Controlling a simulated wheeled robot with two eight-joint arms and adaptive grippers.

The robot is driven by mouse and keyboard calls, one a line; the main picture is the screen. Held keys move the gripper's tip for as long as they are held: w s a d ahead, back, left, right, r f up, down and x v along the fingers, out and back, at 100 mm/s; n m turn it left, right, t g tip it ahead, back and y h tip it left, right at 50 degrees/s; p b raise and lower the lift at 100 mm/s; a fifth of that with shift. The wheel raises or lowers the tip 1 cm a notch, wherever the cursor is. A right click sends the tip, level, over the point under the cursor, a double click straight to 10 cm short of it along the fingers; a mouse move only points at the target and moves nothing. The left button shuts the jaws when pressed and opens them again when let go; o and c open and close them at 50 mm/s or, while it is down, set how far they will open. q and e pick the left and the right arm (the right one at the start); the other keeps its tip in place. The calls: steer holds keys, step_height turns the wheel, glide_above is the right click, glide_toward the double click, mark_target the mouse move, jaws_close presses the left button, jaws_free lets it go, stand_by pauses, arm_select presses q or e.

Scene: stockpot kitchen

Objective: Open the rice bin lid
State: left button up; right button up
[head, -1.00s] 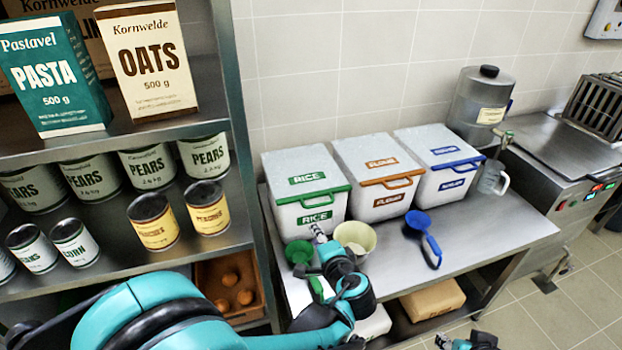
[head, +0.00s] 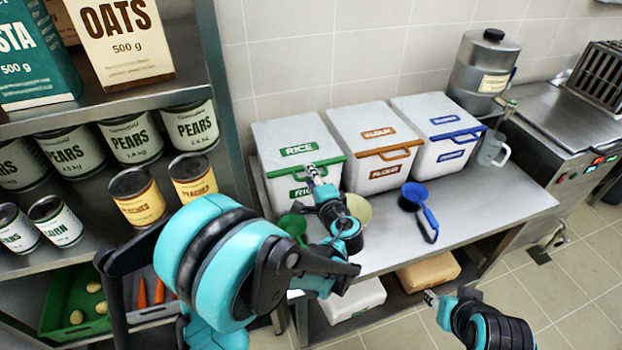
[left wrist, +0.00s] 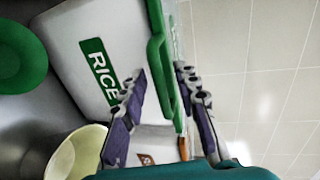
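The rice bin (head: 300,150) is a white box with a green-edged lid and a green handle, at the left end of the row of bins. Its lid is down. My left gripper (head: 314,174) is at the front of this lid. In the left wrist view, the left gripper (left wrist: 161,72) is open, with its two fingers apart on either side of the green handle (left wrist: 162,75). I cannot tell whether they touch it. The gripper and arm hide part of the bin's front. My right gripper (head: 431,298) is low at the right, in front of the table.
The flour bin (head: 376,150) and a blue-lidded bin (head: 440,138) stand close on the right. A shelf of cans (head: 190,126) stands at the left.

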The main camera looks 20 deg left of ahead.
arm_select(q)
steer(key=shift+c, duration=0.4)
jaws_close()
